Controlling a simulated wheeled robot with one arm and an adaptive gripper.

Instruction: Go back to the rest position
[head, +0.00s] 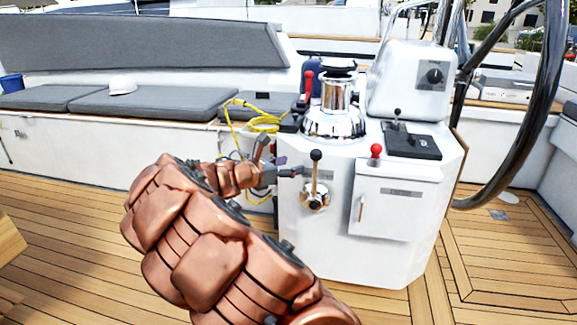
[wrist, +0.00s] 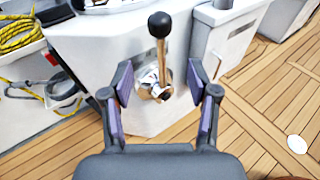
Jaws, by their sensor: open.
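My gripper (wrist: 160,85) is open and empty in the wrist view, with its two purple-padded fingers apart. Between and beyond the fingers stands a lever with a black knob (wrist: 159,25) on a wooden shaft, above a chrome base on the white console. In the head view my copper-coloured arm reaches from the bottom toward the console, and the gripper end (head: 285,173) is just left of the lever (head: 315,175). The lever stands upright. I cannot tell the exact gap between fingers and lever.
The white console (head: 380,265) carries a chrome winch (head: 336,110), a red-knobbed lever (head: 376,151) and a control panel. A black steering wheel (head: 548,90) is at right. Yellow rope (head: 258,120) lies beside the grey bench cushions (head: 150,103). The teak deck (head: 70,250) is open at left.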

